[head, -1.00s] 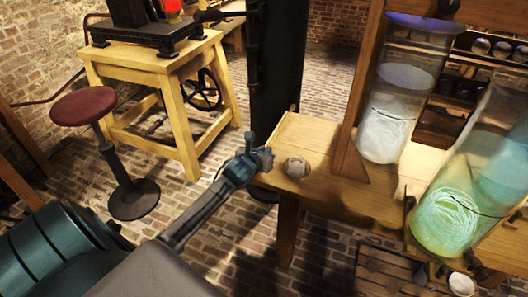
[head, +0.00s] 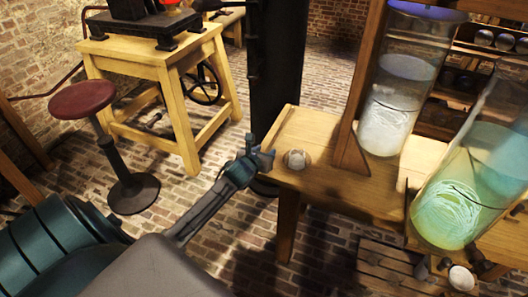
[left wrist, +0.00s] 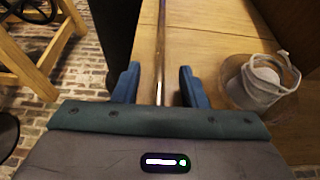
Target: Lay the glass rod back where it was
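My left gripper (head: 262,158) is at the left end of the wooden bench (head: 325,185) in the head view. In the left wrist view its two blue fingers (left wrist: 160,87) stand apart. The glass rod (left wrist: 161,45), thin and shiny, runs lengthwise between them, with a gap on each side. It runs along the left edge of the bench top; I cannot tell whether it touches the wood. I cannot make out the rod in the head view. My right gripper is not in view.
A small glass vessel with something white (head: 297,159) stands just right of the gripper; it also shows in the left wrist view (left wrist: 262,82). Two large glass jars (head: 392,110) (head: 465,190) stand farther right, beyond a wooden upright (head: 352,130). A red stool (head: 83,99) stands left.

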